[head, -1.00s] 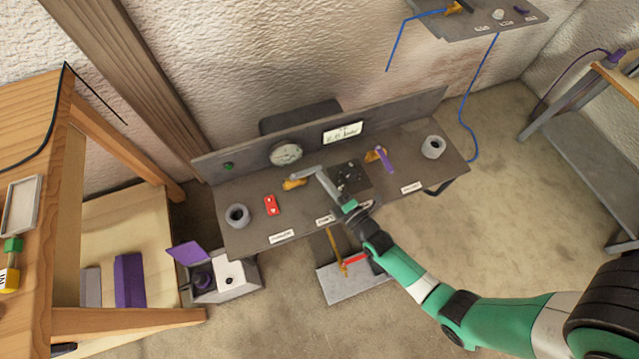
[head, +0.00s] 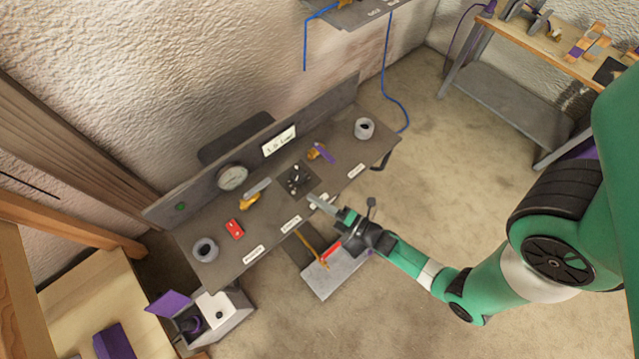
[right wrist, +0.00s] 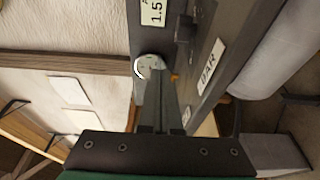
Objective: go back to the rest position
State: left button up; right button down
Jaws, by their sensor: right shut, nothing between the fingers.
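My right gripper (head: 317,201) is at the front edge of the grey bench (head: 215,262), in front of the dark square plate (head: 298,181). Its fingers are together with nothing between them. They also show in the right wrist view (right wrist: 158,112), pointing past a round gauge. My green right arm reaches in from the right. My left gripper does not show in either view.
A gauge (head: 232,177) is on the back panel. A grey tray (head: 339,273) is below the front edge.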

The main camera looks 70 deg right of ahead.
jog(key=shift+s+d, duration=0.1)
jog(key=shift+s, duration=0.3)
